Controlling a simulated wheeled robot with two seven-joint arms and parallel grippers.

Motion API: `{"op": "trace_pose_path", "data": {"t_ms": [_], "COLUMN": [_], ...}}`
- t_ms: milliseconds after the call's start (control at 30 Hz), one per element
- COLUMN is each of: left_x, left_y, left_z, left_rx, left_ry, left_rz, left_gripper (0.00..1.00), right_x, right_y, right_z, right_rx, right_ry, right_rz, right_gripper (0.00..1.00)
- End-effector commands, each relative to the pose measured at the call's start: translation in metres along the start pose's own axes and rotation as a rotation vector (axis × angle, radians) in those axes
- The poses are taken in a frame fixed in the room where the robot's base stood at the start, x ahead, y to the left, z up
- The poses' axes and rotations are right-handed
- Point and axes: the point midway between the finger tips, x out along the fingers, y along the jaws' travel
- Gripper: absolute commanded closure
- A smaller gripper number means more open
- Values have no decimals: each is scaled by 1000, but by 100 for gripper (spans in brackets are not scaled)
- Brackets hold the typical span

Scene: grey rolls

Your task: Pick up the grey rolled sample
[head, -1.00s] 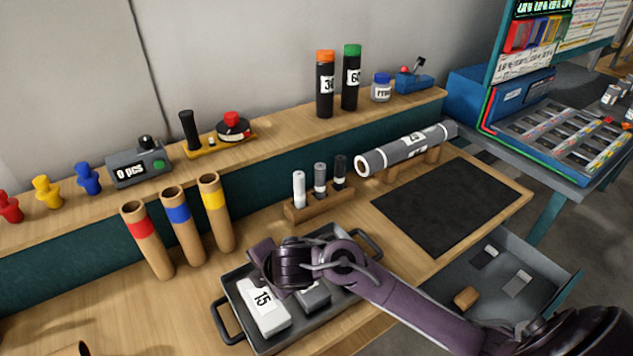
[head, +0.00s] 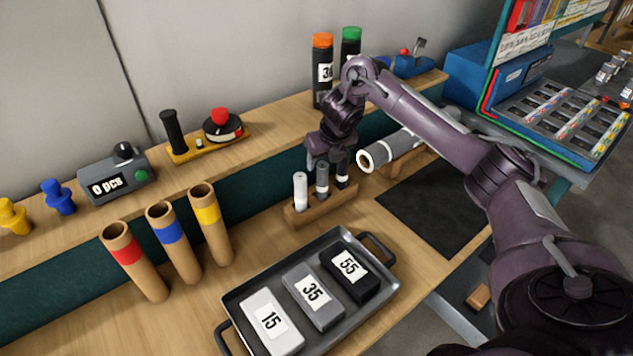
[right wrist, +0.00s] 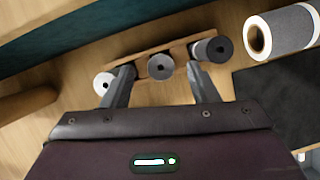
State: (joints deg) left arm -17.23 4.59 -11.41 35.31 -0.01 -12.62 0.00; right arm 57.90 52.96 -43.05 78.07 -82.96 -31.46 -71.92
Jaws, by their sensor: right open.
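Three small upright rolls stand in a wooden holder (head: 325,207): white (head: 300,192), grey (head: 322,182) and black (head: 342,178). My right gripper (head: 329,158) is open, pointing down over the holder. In the right wrist view the grey roll (right wrist: 161,67) lies between the spread fingers (right wrist: 161,80), with the white roll (right wrist: 103,82) outside the left finger and the dark roll (right wrist: 212,50) beyond the right one. I cannot tell whether the fingers reach down around the grey roll. A large grey roll (head: 405,145) lies on a rack to the right. My left gripper is out of view.
A tray (head: 237,308) with blocks marked 15, 35 and 55 stands in front. Three cardboard tubes (head: 175,240) stand at left. A black mat (head: 430,215) lies right. The shelf behind carries a counter (head: 118,180) and black canisters (head: 322,85).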

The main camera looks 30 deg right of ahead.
Motion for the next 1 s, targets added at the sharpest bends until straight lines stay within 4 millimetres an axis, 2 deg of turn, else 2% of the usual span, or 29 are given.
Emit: {"op": "trace_pose_path", "data": {"t_ms": [100,167,367,500,767,833,1000], "left_x": [5,3,-10,-10,-10,-10,-10], "left_y": [-2,-3,0,1,0,0,0], "left_z": [-15,-17,-1,7,-2,-4,-6], "left_rx": [-1,-1,-1,0,0,1,1], "left_ry": [22,25,2,-10,2,5,8], "left_rz": [-3,-3,0,2,0,0,0], "left_gripper": [64,64,64,64,64,64,64], "right_x": [17,22,48,66,70,70,70], "right_y": [0,0,0,0,0,0,0], "right_z": [-2,-2,-8,-7,-7,-7,-7], "right_rx": [3,2,3,3,1,1,1], "right_ry": [3,3,5,1,-1,-1,-1], "right_rz": [0,0,-1,-1,-1,-1,-1], "right_gripper": [46,46,46,46,46,51,74]}}
